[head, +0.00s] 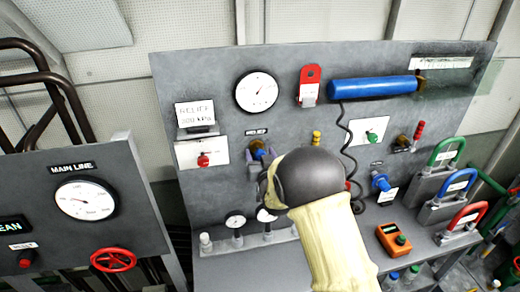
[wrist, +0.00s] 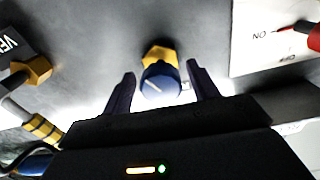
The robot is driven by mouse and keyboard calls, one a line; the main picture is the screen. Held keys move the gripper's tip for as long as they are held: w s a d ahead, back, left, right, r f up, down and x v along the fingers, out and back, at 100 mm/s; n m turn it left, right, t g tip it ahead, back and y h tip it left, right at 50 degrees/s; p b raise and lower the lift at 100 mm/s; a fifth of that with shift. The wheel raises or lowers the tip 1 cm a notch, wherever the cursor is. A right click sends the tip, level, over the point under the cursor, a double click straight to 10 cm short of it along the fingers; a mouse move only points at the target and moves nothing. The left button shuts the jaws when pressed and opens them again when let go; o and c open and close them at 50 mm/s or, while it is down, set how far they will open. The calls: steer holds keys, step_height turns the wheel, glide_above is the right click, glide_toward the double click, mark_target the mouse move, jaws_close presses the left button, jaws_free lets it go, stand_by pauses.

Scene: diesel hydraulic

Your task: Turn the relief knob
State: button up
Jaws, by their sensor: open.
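The relief knob is a blue round knob (wrist: 161,88) with a white line on its face, on a brass hex fitting. In the wrist view my open gripper (wrist: 160,70) has one dark finger on each side of it, with visible gaps, so the fingers look apart from it. In the head view my gripper (head: 264,156) is at the panel just below the black RELIEF label (head: 256,132). My arm and wrist cover most of the knob there. Whether the fingertips reach past the knob's face is hard to tell.
A red switch (head: 203,160) on a white plate is left of the knob, and a yellow-topped valve (head: 316,138) is right. A blue cylinder (head: 372,87) with a coiled cord hangs at upper right.

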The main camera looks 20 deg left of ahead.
steer(key=shift+w+a+f, duration=0.1)
steer(key=shift+w+a, duration=0.1)
steer(key=shift+w, duration=0.05)
steer(key=shift+s, duration=0.25)
steer(key=shift+w, duration=0.15)
steer(key=c, duration=1)
steer(key=shift+d+b, duration=0.1)
steer(key=shift+b, duration=0.35)
